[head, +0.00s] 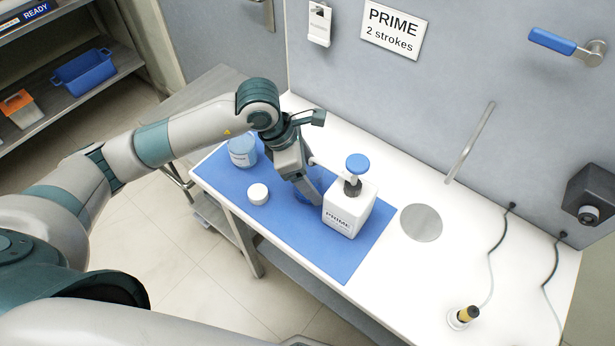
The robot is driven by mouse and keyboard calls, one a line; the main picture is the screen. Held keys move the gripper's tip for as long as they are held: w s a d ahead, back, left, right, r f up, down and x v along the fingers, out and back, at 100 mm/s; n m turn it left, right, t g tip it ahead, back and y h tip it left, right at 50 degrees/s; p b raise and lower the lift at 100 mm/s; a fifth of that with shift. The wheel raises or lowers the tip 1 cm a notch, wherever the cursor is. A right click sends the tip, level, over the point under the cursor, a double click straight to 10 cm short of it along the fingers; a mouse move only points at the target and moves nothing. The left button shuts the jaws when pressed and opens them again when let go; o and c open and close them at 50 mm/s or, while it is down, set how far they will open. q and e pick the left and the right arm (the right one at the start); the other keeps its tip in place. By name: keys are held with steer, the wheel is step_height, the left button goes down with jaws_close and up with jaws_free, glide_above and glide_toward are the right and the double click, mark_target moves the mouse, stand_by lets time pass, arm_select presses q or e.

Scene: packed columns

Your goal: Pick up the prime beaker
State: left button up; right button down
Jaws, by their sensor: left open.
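My left gripper (312,190) points down over the blue mat, just left of the white pump bottle (347,210). The bottle reads PRIME and has a blue pump head. The gripper is open; its fingers are partly hidden by its own body. A darker blue round shape (307,214) shows low beside the fingers, largely covered; I cannot tell if it is the prime beaker. A clear jar with pale blue contents (242,152) stands at the mat's back left, behind my arm. A small white round lid or cup (258,194) sits on the mat. My right gripper is out of view.
The blue mat (345,265) lies on a white bench (400,290). A grey disc (421,223) lies right of the bottle. A sign (392,28) reads PRIME 2 strokes.

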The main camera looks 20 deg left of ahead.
arm_select(q)
steer(key=shift+x, duration=0.85)
steer(key=shift+c, duration=0.4)
steer(key=shift+r, duration=0.1)
steer(key=c, duration=1.1)
